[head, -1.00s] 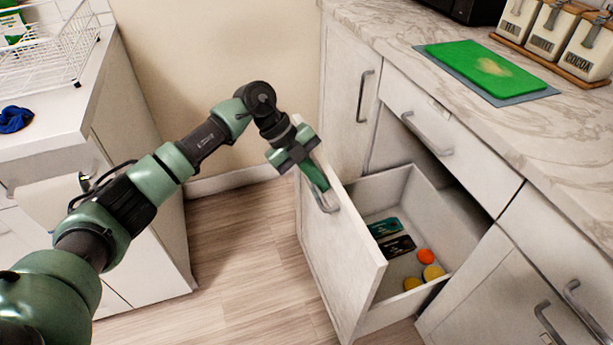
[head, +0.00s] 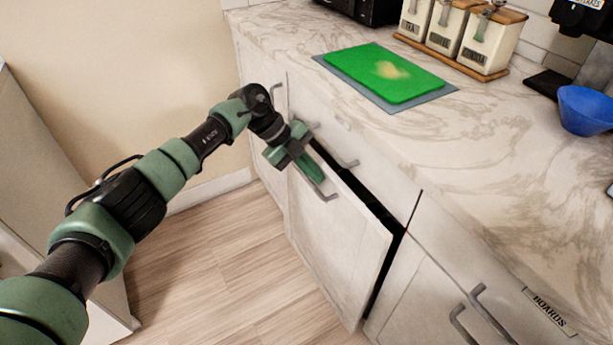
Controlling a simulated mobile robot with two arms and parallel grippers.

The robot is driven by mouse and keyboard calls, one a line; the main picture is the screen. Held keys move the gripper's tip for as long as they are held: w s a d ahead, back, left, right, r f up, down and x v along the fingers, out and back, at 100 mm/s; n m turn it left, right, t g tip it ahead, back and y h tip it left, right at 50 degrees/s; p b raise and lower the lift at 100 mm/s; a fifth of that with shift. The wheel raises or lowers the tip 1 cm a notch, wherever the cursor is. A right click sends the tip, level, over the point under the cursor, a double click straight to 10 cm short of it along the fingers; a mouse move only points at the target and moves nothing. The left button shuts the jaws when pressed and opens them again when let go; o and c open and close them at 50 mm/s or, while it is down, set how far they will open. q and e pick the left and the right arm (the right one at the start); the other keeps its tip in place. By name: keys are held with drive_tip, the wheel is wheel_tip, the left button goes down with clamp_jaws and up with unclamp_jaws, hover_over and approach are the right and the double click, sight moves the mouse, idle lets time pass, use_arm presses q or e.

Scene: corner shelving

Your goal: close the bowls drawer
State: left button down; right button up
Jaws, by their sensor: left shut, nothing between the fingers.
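The deep white drawer (head: 335,235) under the counter stands slightly out, with a dark gap along its top and right side. Its contents are hidden, and I see no readable label on its front. Its grey bar handle (head: 314,184) is near the top of the front. My left gripper (head: 312,170) is shut and empty, at the drawer's upper front beside the handle; I cannot tell whether it touches the front. My right gripper is not in view.
A shallower drawer (head: 362,160) is above it. A door (head: 412,300) with a handle is to the right, near a "BOARDS" label (head: 549,311). The marble counter (head: 440,150) holds a green board (head: 385,72), canisters (head: 490,40) and a blue bowl (head: 588,108). The floor in front is clear.

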use_arm(q)
drive_tip(key=shift+w+d, duration=0.3)
drive_tip(key=shift+d, duration=0.05)
